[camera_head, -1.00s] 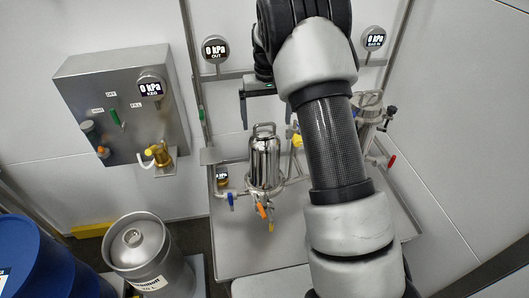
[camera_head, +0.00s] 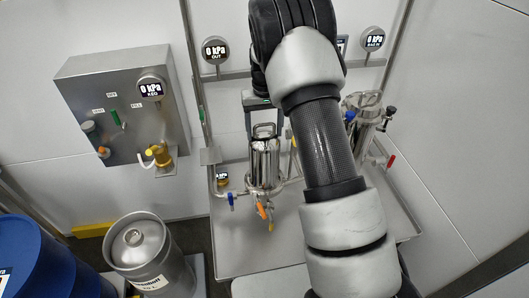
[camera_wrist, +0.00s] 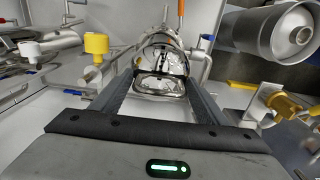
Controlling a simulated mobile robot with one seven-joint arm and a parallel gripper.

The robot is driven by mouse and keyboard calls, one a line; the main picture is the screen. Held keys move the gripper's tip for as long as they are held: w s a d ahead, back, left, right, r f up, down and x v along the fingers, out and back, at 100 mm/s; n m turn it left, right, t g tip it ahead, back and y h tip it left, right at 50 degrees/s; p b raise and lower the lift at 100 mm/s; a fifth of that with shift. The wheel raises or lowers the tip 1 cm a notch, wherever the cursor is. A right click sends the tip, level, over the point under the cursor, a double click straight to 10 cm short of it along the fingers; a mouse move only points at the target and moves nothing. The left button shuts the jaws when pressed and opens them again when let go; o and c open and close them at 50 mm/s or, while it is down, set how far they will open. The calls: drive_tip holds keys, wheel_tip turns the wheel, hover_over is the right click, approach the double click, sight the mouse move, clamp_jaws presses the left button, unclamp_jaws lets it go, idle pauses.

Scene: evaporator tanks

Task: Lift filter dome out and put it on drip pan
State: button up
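The filter dome (camera_head: 265,163) is a shiny upright metal cylinder with a wire handle on top, seated on the pipework at the middle of the head view. In the wrist view its polished top (camera_wrist: 163,58) and handle (camera_wrist: 160,85) lie between my fingers. My gripper (camera_head: 264,132) is open above the dome, one finger on each side of the handle. I cannot tell whether the fingers touch it. A wide grey metal pan (camera_head: 240,250) with a raised rim lies under the pipework; I cannot tell for sure that it is the drip pan.
A second metal filter housing (camera_head: 368,125) stands right, partly behind my arm. Blue (camera_head: 231,200) and orange (camera_head: 262,209) valve levers sit below the dome. A keg (camera_head: 148,250), a blue drum (camera_head: 35,260) and a wall box (camera_head: 125,105) are left. The pan's front is clear.

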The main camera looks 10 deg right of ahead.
drive_tip(key=shift+s+f, duration=0.35)
drive_tip(key=shift+f, duration=0.1)
clamp_jaws()
drive_tip(key=shift+w+r, duration=0.25)
drive_tip(key=shift+r, duration=0.55)
wheel_tip(320, 180, up, 17)
drive_tip(key=shift+w, duration=0.15)
drive_tip(key=shift+r+p, duration=1.55)
drive_tip(key=shift+p, duration=0.55)
